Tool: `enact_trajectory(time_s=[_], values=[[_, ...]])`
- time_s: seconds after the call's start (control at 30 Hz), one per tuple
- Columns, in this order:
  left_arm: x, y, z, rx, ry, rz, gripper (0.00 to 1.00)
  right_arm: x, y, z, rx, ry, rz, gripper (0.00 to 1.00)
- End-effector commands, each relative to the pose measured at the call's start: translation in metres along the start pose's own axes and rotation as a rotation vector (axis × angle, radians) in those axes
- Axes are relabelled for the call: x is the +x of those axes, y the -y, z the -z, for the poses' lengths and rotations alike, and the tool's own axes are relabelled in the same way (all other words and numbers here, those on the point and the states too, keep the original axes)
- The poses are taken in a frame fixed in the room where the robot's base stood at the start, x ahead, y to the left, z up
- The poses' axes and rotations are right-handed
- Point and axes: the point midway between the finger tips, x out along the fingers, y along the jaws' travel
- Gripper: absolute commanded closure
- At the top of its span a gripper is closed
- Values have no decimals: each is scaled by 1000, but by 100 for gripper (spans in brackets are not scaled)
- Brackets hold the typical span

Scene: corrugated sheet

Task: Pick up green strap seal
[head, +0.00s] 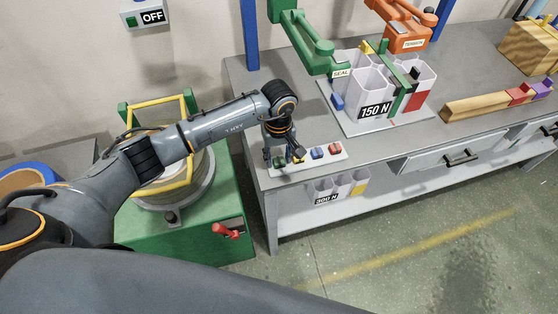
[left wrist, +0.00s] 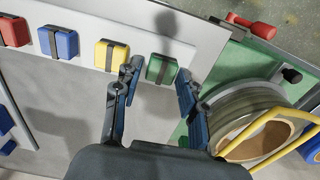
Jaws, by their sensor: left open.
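The green strap seal (left wrist: 161,69) is a small green block with a dark band. In the left wrist view it stands on a white board (left wrist: 205,33) at the end of a row, beside a yellow seal (left wrist: 111,56). My left gripper (left wrist: 152,92) is open, with its two fingers on either side of the green seal. I cannot tell whether they touch it. In the head view my left gripper (head: 283,158) points down over the left end of the white board and partly hides the green seal. My right gripper is not in view.
A blue seal (head: 319,152) and a red seal (head: 335,149) stand in the same row. Behind are white bins (head: 374,101) marked 150 N and a green arm labelled SEAL (head: 308,40). A green machine (head: 191,222) stands left of the bench (head: 250,98).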

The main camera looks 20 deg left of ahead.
Motion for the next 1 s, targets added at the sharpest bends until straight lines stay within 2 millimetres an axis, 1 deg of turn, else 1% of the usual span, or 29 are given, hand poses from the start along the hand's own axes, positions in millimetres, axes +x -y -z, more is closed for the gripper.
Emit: enact_trajectory(time_s=[0.03, 0.1, 0.17, 0.2, 0.53, 0.67, 0.77, 0.8, 0.87, 1.0], values=[[0, 0, 0, 0, 0, 0, 63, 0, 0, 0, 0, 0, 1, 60], [0, 0, 0, 0, 0, 0, 77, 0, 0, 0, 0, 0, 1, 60], [0, 0, 0, 0, 0, 0, 89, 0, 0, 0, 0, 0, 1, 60], [0, 0, 0, 0, 0, 0, 92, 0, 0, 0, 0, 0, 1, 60], [-2, 0, 0, 0, 0, 0, 92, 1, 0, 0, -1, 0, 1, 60], [-9, 0, 1, 1, -3, -1, 92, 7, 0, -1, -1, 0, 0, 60], [-22, -1, 2, 1, -6, -3, 92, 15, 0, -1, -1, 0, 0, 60], [-30, 0, 2, 2, -7, -4, 92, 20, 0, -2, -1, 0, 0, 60], [-43, -5, -10, 7, -3, -5, 92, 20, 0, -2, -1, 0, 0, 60], [-76, -13, -37, 8, -5, -5, 92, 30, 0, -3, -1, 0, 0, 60]])
